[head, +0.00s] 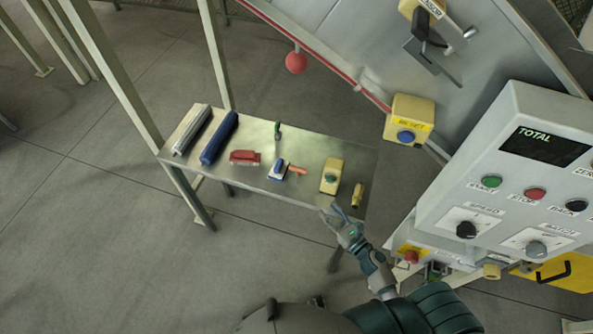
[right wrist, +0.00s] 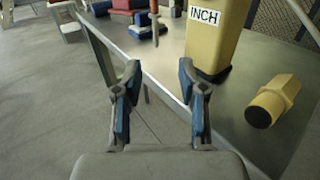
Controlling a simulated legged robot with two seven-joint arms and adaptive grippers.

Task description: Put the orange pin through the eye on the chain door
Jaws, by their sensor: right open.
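A small orange pin-like piece (head: 297,170) lies on the metal table (head: 225,130), beside a blue-and-white item. My right gripper (head: 335,211) is at the table's near edge, below the yellow box and apart from the orange piece. The right wrist view shows its two fingers (right wrist: 159,98) spread, with nothing between them. I cannot make out the chain door or its eye. My left gripper is not in view.
The table also holds a grey roll (head: 192,130), a blue roll (head: 219,138), a red block (head: 244,157), a yellow INCH box (right wrist: 216,40) and a yellow knob-like piece (right wrist: 271,101). A control panel (head: 525,165) stands at right. A red ball (head: 296,61) hangs behind the table.

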